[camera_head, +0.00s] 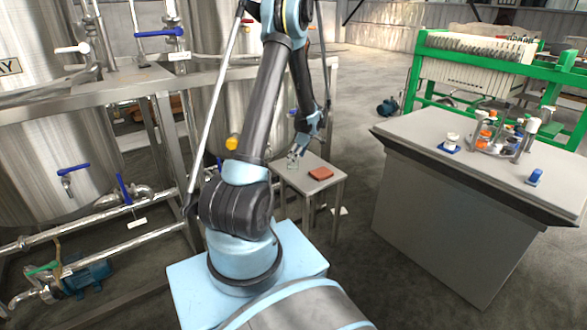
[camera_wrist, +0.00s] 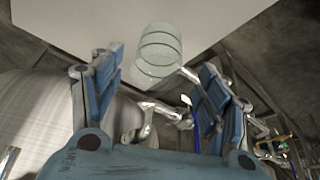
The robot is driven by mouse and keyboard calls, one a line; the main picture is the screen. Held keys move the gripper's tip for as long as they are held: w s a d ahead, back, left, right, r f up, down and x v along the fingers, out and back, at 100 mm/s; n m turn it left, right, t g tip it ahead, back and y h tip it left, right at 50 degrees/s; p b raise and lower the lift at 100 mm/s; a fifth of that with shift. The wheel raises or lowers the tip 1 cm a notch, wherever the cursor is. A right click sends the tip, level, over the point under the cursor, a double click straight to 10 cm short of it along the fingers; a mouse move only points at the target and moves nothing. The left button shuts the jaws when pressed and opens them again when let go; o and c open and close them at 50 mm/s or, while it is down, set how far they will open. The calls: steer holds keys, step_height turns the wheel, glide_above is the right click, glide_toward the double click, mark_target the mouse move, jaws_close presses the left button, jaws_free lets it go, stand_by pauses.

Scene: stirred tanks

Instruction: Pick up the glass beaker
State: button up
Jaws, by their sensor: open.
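The glass beaker (camera_wrist: 160,50) is clear, with ring lines around it, and stands near the edge of a small table top (camera_wrist: 75,22). In the head view the beaker (camera_head: 292,162) is small and partly hidden by my gripper. My gripper (camera_head: 299,150) is over the left part of the small table (camera_head: 312,183). In the wrist view my gripper (camera_wrist: 162,68) has its two blue fingers wide apart. The beaker appears between and beyond the fingertips. I see no contact with it, and the gripper is empty.
A red-brown block (camera_head: 321,173) lies on the small table, right of the beaker. Steel tanks (camera_head: 75,140) and pipes with blue-handled valves stand on the left. A grey bench (camera_head: 470,150) with several bottles (camera_head: 490,132) is on the right. Floor shows between table and bench.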

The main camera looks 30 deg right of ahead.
steer(key=shift+d+x, duration=0.15)
steer(key=shift+x, duration=1.45)
steer(key=shift+d+x, duration=0.1)
steer(key=shift+x, duration=1.5)
steer(key=shift+s, duration=0.1)
steer(key=c, duration=1.1)
